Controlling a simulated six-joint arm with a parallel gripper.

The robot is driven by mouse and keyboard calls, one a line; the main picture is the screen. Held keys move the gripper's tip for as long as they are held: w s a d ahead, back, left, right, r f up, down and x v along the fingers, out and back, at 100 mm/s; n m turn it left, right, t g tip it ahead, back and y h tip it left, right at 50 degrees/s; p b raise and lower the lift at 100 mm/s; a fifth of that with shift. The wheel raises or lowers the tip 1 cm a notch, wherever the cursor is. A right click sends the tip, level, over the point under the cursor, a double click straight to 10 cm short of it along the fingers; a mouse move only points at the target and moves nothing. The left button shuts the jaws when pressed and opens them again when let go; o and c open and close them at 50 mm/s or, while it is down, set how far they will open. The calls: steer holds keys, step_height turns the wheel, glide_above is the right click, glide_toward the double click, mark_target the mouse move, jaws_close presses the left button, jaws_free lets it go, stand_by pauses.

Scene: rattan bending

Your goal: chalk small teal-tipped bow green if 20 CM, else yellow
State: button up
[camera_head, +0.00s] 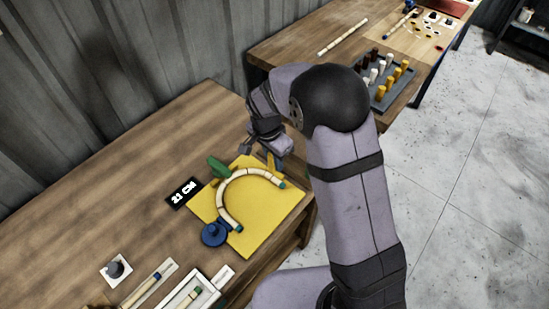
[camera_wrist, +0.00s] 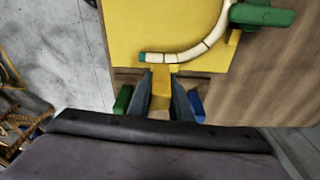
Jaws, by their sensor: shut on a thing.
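The small bow (camera_head: 222,197) is a curved pale rattan piece with teal tips, lying on a yellow board (camera_head: 262,217). A black display (camera_head: 184,193) beside the board reads 21 CM. My gripper (camera_wrist: 161,88) is shut on a yellow chalk (camera_wrist: 161,94) at the board's far right edge. In the wrist view the chalk's end is close to the bow (camera_wrist: 195,50) near one teal tip; I cannot tell if they touch.
A green clamp-like piece (camera_head: 218,167) and a blue knob (camera_head: 213,234) stand by the bow. A grey tray (camera_head: 377,101) with several dark, white and yellow pegs is on the far table. A white tray (camera_head: 222,274) and dark knob (camera_head: 116,269) lie in front.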

steer(key=shift+f+b, duration=0.85)
steer(key=shift+f, duration=0.75)
steer(key=shift+f+b, duration=0.5)
steer(key=shift+f, duration=0.1)
stand_by(1.3)
steer(key=shift+r, duration=0.1)
steer(key=shift+r+p, duration=2.5)
steer(key=shift+r, duration=1)
steer(key=shift+f, duration=0.1)
